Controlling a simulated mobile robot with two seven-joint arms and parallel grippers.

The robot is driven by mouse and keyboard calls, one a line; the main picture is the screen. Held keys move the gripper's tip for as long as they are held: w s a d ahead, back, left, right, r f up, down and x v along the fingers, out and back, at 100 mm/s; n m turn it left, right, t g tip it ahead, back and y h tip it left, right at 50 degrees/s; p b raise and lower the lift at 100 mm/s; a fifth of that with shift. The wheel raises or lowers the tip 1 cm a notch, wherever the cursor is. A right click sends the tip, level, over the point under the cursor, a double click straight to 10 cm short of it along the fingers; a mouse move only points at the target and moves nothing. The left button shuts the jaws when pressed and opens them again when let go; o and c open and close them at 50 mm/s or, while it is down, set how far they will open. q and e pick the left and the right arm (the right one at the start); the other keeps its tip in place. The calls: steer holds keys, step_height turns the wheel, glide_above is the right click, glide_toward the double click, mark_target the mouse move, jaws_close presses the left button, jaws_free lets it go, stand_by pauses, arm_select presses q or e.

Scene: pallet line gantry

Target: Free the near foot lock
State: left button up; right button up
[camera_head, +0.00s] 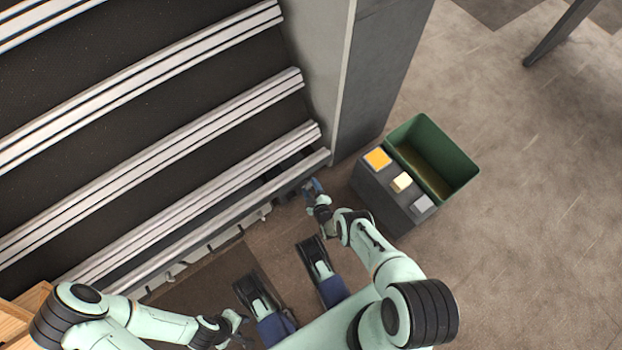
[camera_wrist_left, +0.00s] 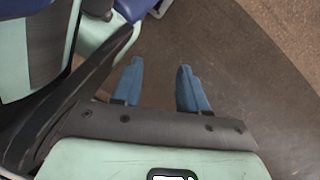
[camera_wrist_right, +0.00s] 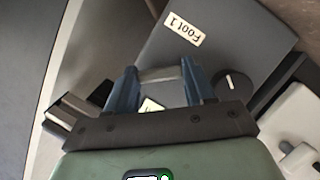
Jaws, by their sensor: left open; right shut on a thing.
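The gripper's blue fingers are shut on a pale bar-like handle (camera_wrist_right: 161,74) at the box. A black knob (camera_wrist_right: 232,85) with a white mark sits to the right of the fingers. In the head view my right gripper (camera_head: 314,188) is low by the conveyor's near right corner; the foot lock is too small or hidden there. My left gripper (camera_head: 238,322) is open and empty over the floor, also in the left wrist view (camera_wrist_left: 160,75).
A conveyor with pale rails (camera_head: 180,220) fills the left. A grey pillar (camera_head: 375,70) stands behind my right gripper.

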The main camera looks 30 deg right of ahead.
steer(key=shift+w+d+r+m+y, duration=0.1)
steer(key=shift+m+y, duration=0.3)
steer(key=shift+m, duration=0.3)
steer(key=shift+d+m+g+y, duration=0.1)
steer(key=shift+m+g+y, duration=0.3)
steer(key=shift+m+y, duration=0.6)
arm_select(q)
steer(key=shift+s+f+b, duration=0.2)
steer(key=shift+s+b, duration=0.1)
steer(key=shift+s, duration=0.2)
arm_select(e)
steer(key=shift+m+y, duration=0.5)
steer(key=shift+m, duration=0.6)
steer(key=shift+w, duration=0.1)
steer(key=o, duration=1)
steer(key=shift+o, duration=0.2)
